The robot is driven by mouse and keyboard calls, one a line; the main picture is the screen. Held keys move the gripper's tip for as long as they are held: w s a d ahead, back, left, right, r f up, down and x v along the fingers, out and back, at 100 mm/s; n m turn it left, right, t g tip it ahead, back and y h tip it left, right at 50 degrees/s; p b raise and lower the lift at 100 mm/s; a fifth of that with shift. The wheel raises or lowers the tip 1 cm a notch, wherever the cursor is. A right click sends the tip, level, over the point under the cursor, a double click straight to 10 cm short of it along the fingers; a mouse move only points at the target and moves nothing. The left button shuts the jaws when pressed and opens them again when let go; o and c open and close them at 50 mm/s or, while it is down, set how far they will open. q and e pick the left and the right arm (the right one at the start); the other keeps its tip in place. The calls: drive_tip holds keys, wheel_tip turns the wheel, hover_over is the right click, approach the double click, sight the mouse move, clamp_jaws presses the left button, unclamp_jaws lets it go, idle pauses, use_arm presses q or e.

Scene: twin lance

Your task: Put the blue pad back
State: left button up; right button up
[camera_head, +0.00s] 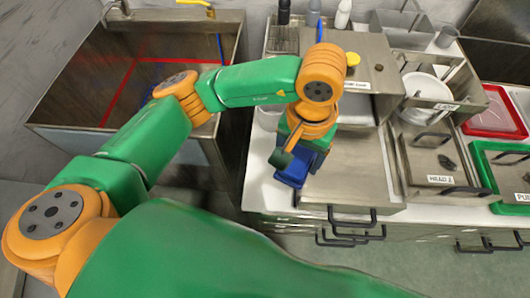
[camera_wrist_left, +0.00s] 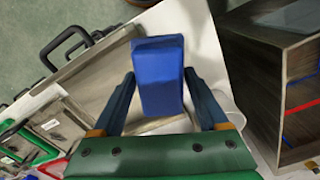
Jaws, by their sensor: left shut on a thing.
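The blue pad (camera_head: 291,170) hangs at the end of my left arm, over the left front part of the steel counter. In the left wrist view the blue pad (camera_wrist_left: 160,78) is a rounded block between the two fingers. My left gripper (camera_wrist_left: 162,100) is shut on it. In the head view the left gripper (camera_head: 304,157) points down at the counter edge, and its fingers are partly hidden by the wrist. I cannot tell whether the pad touches the counter. My right gripper is not in view.
A steel sink (camera_head: 85,85) with red lines inside stands at the left. Labelled steel lids with black handles (camera_head: 430,160), a white bowl stack (camera_head: 428,88), a red tray (camera_head: 492,115) and a green tray (camera_head: 505,172) fill the right. A bare steel panel (camera_head: 350,180) lies beside the pad.

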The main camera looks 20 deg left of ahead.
use_arm(q)
hover_over(268, 174)
wheel_tip(268, 174, down, 6)
drive_tip(key=shift+s, duration=0.15)
wheel_tip(268, 174, down, 3)
drive_tip(key=shift+r+p, duration=0.15)
drive_tip(key=shift+p, duration=0.55)
drive_tip(key=shift+f, duration=0.25)
drive_tip(key=shift+f+b, duration=0.15)
drive_tip(key=shift+b, duration=0.15)
drive_tip(key=o, duration=1.3)
drive_tip(key=shift+o, duration=0.2)
drive_tip(key=shift+r, duration=0.45)
wheel_tip(268, 174, up, 11)
drive_tip(key=shift+r, duration=0.2)
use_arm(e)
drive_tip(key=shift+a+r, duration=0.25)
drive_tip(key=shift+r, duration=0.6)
